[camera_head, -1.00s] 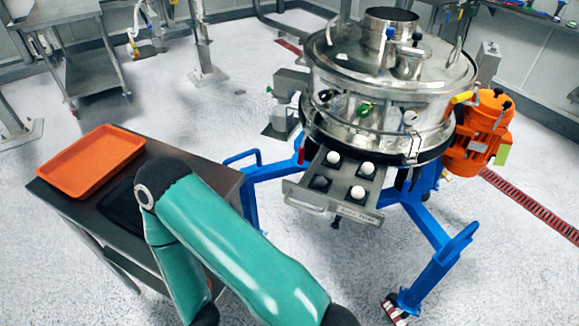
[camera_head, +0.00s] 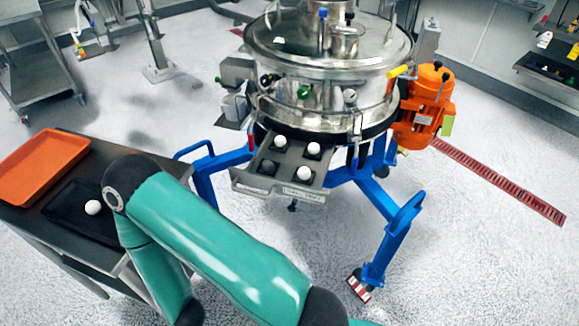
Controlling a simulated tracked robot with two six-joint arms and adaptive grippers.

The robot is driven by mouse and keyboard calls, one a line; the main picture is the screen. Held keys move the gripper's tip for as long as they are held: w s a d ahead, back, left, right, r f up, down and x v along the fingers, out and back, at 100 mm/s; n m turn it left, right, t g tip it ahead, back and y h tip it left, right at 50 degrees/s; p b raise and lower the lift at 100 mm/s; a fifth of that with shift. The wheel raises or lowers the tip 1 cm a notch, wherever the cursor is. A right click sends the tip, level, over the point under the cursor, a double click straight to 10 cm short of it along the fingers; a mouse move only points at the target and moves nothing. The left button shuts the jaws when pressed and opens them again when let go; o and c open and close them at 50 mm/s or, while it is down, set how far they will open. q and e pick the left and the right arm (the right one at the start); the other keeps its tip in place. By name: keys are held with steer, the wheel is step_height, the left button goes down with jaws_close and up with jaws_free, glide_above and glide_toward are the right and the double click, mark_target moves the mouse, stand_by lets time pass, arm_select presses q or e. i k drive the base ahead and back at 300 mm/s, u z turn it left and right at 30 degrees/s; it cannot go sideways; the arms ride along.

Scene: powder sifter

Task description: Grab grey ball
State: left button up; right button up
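Several pale balls show, and none is clearly grey. Three sit in the sifter's drawer (camera_head: 278,184): a back-left ball (camera_head: 280,140), a back-right ball (camera_head: 314,148) and a front-right ball (camera_head: 305,175). The front-left spot (camera_head: 268,167) is dark; I cannot tell whether it holds a dark ball. Another pale ball (camera_head: 93,207) lies on the black mat (camera_head: 65,212) on the side table, beside my teal arm's bend. Both of my grippers are out of view.
An orange tray (camera_head: 42,165) lies on the metal side table (camera_head: 22,218), left of the black mat. The steel sifter (camera_head: 325,85) stands on blue legs (camera_head: 392,235) with an orange motor (camera_head: 425,105) at its right.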

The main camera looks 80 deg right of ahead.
mark_target(267, 165)
steer(key=k, duration=0.75)
steer(key=u, duration=1.15)
steer(key=i, duration=0.1)
steer(key=z, duration=2.8)
steer(key=i, duration=0.5)
steer(key=u, duration=0.5)
steer(key=k, duration=0.8)
steer(key=z, duration=0.15)
steer(key=i, duration=0.85)
steer(key=u, duration=0.05)
